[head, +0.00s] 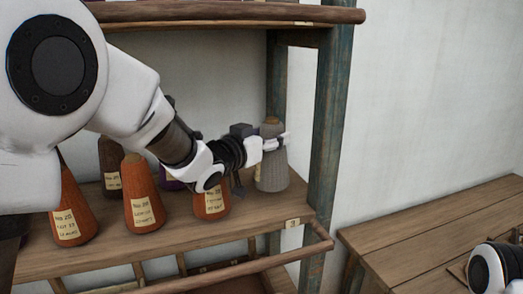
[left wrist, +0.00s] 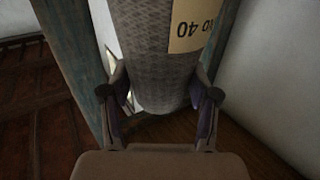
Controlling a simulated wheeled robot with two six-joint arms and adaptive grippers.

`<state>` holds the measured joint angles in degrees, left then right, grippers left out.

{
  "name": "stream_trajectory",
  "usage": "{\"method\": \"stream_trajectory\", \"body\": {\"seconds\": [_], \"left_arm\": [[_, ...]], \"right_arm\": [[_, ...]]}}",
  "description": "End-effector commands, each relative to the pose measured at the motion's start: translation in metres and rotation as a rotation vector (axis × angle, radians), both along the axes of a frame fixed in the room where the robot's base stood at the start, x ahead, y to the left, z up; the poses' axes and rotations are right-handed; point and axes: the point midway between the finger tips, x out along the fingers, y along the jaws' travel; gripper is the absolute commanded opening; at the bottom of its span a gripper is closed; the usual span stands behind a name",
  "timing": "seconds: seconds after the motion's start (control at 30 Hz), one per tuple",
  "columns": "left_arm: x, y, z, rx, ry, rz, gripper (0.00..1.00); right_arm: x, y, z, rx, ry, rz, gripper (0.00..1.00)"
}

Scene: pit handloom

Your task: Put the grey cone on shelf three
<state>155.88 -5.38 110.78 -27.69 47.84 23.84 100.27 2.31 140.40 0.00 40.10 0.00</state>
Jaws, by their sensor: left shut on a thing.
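The grey cone (head: 271,172) is upright at the right end of the shelf marked 3 (head: 165,238), beside the blue-green post. Its base is at or just above the board; I cannot tell if it touches. My left gripper (head: 270,142) is shut on the cone's upper part, reaching in from the left. In the left wrist view the grey cone (left wrist: 155,50), with a pale label reading 40, stands between the two fingers of the left gripper (left wrist: 160,100). My right gripper is out of view; only a white part of my right arm shows at lower right.
Orange cones (head: 143,192) with labels stand on the same shelf to the left, one close under my left wrist. A dark brown cone (head: 110,165) is behind them. The post (head: 330,115) rises right of the grey cone. A wooden bench (head: 430,235) is at right.

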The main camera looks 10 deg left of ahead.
Motion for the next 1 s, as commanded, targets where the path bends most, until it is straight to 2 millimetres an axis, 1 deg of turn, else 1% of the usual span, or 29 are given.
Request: {"method": "stream_trajectory", "body": {"seconds": [0.2, 0.23, 0.3, 0.47, 0.6, 0.63, 0.9, 1.0], "left_arm": [[0.000, 0.000, -0.034, 0.001, 0.003, 0.000, 0.00], [0.000, 0.000, -0.038, 0.000, 0.001, 0.000, 0.00], [0.000, 0.000, -0.041, 0.001, -0.001, 0.001, 0.00], [0.000, 0.000, -0.041, 0.000, -0.002, 0.000, 0.00], [0.000, 0.000, -0.046, 0.000, -0.002, 0.000, 0.00], [0.000, 0.000, -0.045, 0.001, 0.000, 0.001, 0.71], [0.000, 0.000, -0.044, 0.001, -0.001, 0.000, 0.71], [0.000, 0.000, -0.038, 0.001, -0.001, 0.000, 0.71]], "right_arm": [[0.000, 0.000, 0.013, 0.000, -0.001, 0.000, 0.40], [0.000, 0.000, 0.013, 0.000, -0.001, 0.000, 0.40], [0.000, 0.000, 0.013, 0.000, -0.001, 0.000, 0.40], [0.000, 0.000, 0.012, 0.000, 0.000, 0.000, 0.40], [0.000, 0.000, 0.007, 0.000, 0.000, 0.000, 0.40], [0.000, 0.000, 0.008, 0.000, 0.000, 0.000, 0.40], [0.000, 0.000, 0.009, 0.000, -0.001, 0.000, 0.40], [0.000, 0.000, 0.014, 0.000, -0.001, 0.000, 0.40]]}}
